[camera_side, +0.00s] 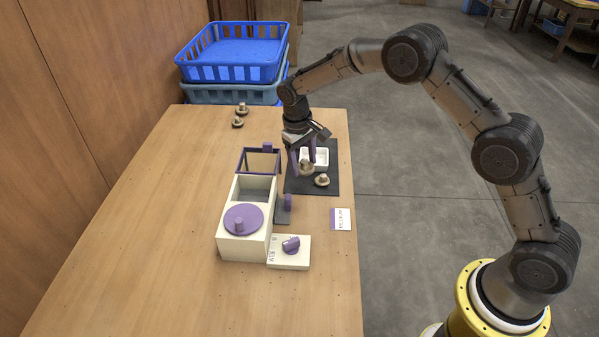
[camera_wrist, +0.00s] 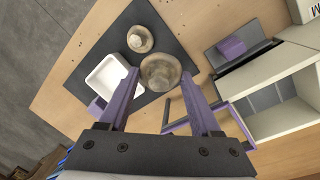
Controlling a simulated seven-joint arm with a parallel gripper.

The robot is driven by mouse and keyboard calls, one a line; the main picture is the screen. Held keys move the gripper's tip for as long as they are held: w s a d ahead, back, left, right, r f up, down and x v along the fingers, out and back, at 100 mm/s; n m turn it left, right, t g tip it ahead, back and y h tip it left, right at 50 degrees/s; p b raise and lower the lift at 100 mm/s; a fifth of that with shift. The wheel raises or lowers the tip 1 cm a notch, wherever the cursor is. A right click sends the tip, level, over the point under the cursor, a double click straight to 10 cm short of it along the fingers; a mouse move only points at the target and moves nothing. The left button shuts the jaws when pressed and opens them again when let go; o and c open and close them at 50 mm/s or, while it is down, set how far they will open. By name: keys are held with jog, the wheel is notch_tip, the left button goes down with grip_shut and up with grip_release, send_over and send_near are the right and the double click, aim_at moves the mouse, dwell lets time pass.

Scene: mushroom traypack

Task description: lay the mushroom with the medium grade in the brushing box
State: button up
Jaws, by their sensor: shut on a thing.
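My gripper (camera_side: 304,165) has purple fingers and is shut on a pale brown mushroom (camera_side: 307,169), low over the dark mat. The wrist view shows that mushroom (camera_wrist: 160,73) between the fingertips (camera_wrist: 160,80). Another mushroom (camera_side: 321,180) sits on the mat near the held one; it also shows in the wrist view (camera_wrist: 140,39). The cream brushing box (camera_side: 230,248) stands left of and nearer than the mat, with a round purple lid piece (camera_side: 246,214) on its near part and an open compartment behind. A card (camera_side: 342,219) reading what looks like MEDIUM lies on the table.
A white tray (camera_side: 321,157) is on the dark mat (camera_side: 327,188), beside my gripper. A purple-edged frame (camera_side: 258,161) stands at the box's far end, a dark flap (camera_side: 283,215) at its right. A knob (camera_side: 291,244) sits in front. Two mushrooms (camera_side: 241,109) (camera_side: 237,122) lie farther back near blue crates (camera_side: 232,73).

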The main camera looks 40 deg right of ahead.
aim_at(299, 183)
jog(key=shift+w+f, duration=0.85)
jog(key=shift+f, duration=1.6)
jog(key=shift+f, duration=0.15)
jog(key=o, duration=0.9)
